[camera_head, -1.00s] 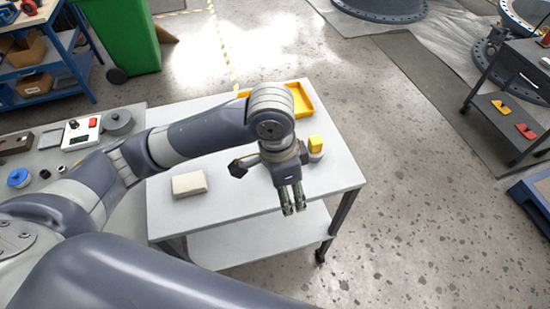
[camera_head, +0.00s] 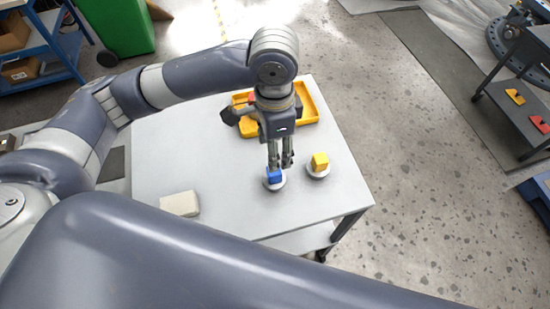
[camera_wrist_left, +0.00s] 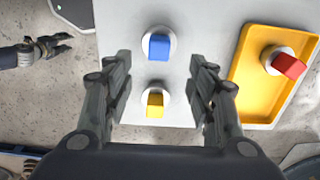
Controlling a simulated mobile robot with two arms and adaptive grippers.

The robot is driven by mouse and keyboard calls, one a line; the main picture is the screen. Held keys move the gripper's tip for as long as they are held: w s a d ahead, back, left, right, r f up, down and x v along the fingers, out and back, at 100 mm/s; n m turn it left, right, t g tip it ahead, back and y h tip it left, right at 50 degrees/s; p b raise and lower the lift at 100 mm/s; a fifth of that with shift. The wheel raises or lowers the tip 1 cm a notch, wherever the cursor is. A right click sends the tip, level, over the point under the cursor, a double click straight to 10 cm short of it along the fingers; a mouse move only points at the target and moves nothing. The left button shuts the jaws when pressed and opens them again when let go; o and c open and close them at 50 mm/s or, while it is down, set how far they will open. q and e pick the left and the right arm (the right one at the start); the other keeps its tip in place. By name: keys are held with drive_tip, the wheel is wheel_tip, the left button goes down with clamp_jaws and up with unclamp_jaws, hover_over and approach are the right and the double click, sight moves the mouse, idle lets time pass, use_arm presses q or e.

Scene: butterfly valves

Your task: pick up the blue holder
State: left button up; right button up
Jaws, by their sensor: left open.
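The blue holder (camera_head: 274,176) is a small blue block on a round white base on the table, and in the left wrist view it shows upper centre (camera_wrist_left: 159,46). My left gripper (camera_head: 280,163) points down over the table, close to the blue holder and partly in front of it in the head view. In the left wrist view its fingers (camera_wrist_left: 160,78) are spread and empty, with the blue holder ahead of the gap. Contact is not visible. A dark gripper, apparently my right (camera_wrist_left: 58,45), is at the left wrist view's left edge; its jaw state is unclear.
A yellow holder (camera_head: 320,161) on a white base stands just right of the blue one. A yellow tray (camera_head: 309,101) behind my left gripper holds a red holder (camera_wrist_left: 289,65). A pale block (camera_head: 180,204) lies at the table's front left.

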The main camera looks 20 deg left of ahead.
sight(274, 178)
use_arm(q)
drive_tip(key=shift+w+a+f, duration=0.1)
drive_tip(key=shift+w+f, duration=0.05)
drive_tip(key=shift+f, duration=0.45)
drive_tip(key=shift+w+f, duration=0.1)
drive_tip(key=shift+f, duration=0.45)
drive_tip(key=f, duration=0.1)
drive_tip(key=s+f, duration=0.1)
drive_tip(key=shift+s+d+f, duration=0.1)
drive_tip(key=shift+d+f, duration=0.1)
drive_tip(key=shift+f, duration=0.45)
drive_tip(key=f, duration=0.2)
drive_tip(key=f+p, duration=0.1)
drive_tip(key=f, duration=0.2)
drive_tip(key=shift+w+a+p, duration=0.15)
drive_tip(key=shift+w+p, duration=0.05)
drive_tip(key=shift+p, duration=0.1)
drive_tip(key=shift+c, duration=0.8)
clamp_jaws()
drive_tip(key=shift+w, duration=0.1)
use_arm(e)
drive_tip(key=shift+s+r, duration=0.7)
drive_tip(key=shift+s, duration=0.1)
